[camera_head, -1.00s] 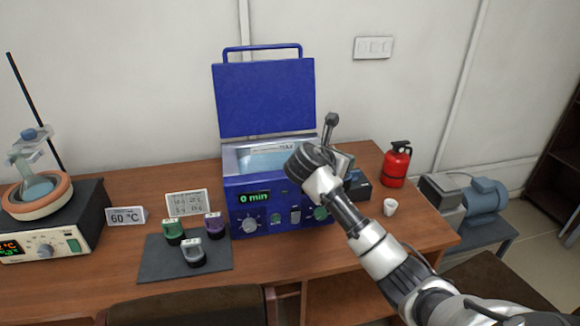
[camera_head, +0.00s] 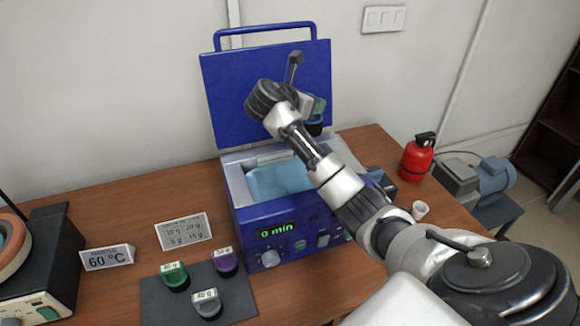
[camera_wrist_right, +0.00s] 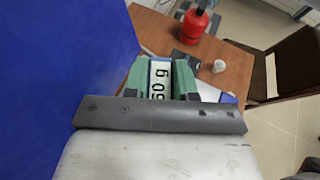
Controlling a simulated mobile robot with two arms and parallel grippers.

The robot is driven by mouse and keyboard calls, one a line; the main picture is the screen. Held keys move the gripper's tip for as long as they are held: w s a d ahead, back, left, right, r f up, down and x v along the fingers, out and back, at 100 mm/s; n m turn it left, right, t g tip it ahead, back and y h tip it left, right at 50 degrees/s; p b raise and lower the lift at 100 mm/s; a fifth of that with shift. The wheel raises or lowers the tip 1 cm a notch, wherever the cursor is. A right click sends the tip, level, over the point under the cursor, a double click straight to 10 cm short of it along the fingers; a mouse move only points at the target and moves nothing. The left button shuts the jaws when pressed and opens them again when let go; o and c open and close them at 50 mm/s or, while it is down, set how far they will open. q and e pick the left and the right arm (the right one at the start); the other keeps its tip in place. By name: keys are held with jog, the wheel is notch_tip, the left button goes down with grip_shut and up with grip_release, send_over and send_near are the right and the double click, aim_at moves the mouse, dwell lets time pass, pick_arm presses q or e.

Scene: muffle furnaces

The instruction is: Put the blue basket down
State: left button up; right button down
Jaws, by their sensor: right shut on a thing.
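The basket's underside is hidden from the wrist view. My left gripper is not in view.
Green (camera_head: 175,277), purple (camera_head: 226,262) and grey (camera_head: 207,304) labelled baskets stand on a dark mat (camera_head: 155,305). A white cup (camera_head: 420,210) and red extinguisher (camera_head: 416,160) stand right of the machine. Bare table (camera_head: 135,215) lies at the left behind the signs.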

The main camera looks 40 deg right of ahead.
jog(key=shift+w+f, duration=0.1)
jog(key=f, duration=0.2)
jog(key=s+f+p, duration=0.1)
jog(key=f, duration=0.4)
jog(key=shift+s, duration=0.3)
jog(key=f, duration=0.6)
jog(key=f+p, duration=0.1)
jog(key=f, duration=0.2)
jog(key=shift+w+f, duration=0.1)
jog(key=shift+w, duration=0.15)
jog(key=shift+f, duration=0.35)
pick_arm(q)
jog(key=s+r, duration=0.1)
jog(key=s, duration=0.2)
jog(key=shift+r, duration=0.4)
pick_arm(e)
jog(key=shift+f, duration=0.1)
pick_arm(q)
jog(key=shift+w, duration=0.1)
pick_arm(e)
jog(key=c, duration=1.2)
grip_release()
